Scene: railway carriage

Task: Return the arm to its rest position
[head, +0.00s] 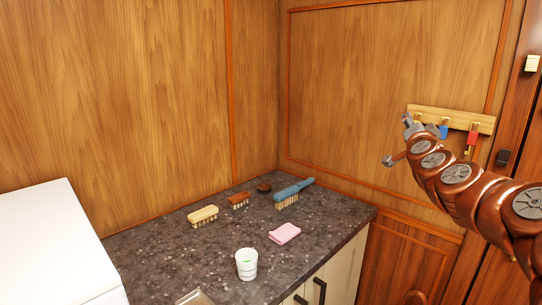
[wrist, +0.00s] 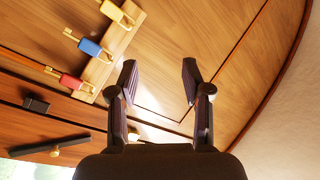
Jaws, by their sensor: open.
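My copper-coloured arm comes in from the right in the head view. My gripper (head: 398,142) is in front of the wood wall, beside the left end of a wooden key rack (head: 481,124). In the wrist view, my gripper (wrist: 159,82) has its two dark fingers apart with nothing between them. The rack (wrist: 122,38) is to the left of the fingers there, apart from them.
A dark speckled counter (head: 150,251) holds several brushes, a pink cloth (head: 285,233) and a white cup (head: 246,264). A white box-shaped unit (head: 50,245) stands at the left. A dark handle (wrist: 48,146) and small black box (wrist: 36,103) are near the rack.

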